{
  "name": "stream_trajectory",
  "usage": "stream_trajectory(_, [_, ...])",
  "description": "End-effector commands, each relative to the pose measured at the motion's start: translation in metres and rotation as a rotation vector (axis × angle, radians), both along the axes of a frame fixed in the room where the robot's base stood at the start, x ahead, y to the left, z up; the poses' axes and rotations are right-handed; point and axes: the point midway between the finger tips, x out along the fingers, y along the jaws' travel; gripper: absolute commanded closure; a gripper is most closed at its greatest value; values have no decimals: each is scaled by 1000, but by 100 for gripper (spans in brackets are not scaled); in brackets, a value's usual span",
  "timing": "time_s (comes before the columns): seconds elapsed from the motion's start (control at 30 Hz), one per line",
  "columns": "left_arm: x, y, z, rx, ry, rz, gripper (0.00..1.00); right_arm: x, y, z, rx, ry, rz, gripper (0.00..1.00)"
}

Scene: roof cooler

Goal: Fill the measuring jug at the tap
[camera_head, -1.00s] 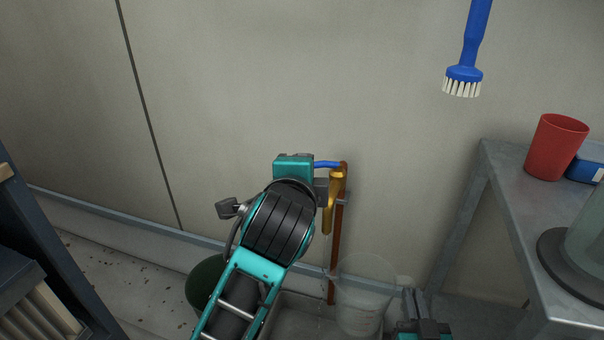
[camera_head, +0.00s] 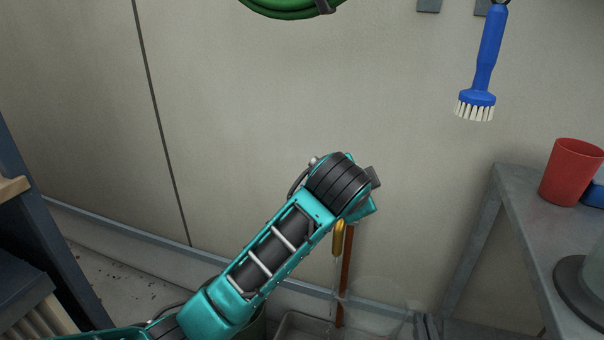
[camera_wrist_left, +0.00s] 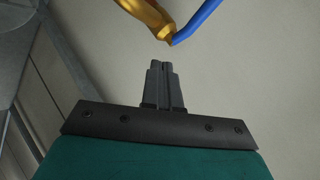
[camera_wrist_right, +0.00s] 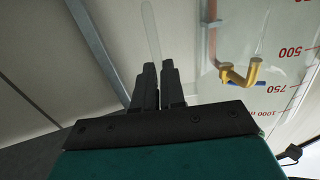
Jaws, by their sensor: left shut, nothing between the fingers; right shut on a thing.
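The brass tap (camera_head: 338,238) is on a copper pipe (camera_head: 346,280) at the wall; my left arm hides its top in the head view. In the left wrist view the tap (camera_wrist_left: 150,14) and its blue lever (camera_wrist_left: 196,22) are just beyond my left gripper (camera_wrist_left: 166,68), which is shut and empty. The clear measuring jug (camera_head: 378,292) is low, right of the spout; a faint pale line under the spout may be water. My right gripper (camera_wrist_right: 158,70) is shut on the jug's clear handle (camera_wrist_right: 151,30). Red marks show on the jug wall (camera_wrist_right: 290,75). Its water level cannot be told.
A basin (camera_head: 290,325) lies below the tap. A metal table (camera_head: 520,220) at the right bears a red cup (camera_head: 571,172). A blue brush (camera_head: 482,80) and green hose (camera_head: 290,8) hang on the wall. A dark shelf unit (camera_head: 30,240) stands left.

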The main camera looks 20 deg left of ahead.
Motion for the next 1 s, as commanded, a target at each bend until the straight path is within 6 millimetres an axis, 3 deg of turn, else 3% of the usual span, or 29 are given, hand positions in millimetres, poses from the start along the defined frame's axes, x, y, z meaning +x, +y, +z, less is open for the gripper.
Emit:
stream_trajectory(0.17, [28,12,5,-192,151,205,100,0,0,1,1,-2,0,100])
stream_trajectory(0.4, [49,53,30,-438,312,617,100,0,0,1,1,-2,0,100])
stream_trajectory(0.73, [50,111,80,-698,396,1137,100,0,0,1,1,-2,0,100])
stream_trajectory(0.87, [48,119,88,-738,404,1219,100,0,0,1,1,-2,0,100])
stream_trajectory(1.0, [51,123,80,-749,406,1243,100,0,0,1,1,-2,0,100])
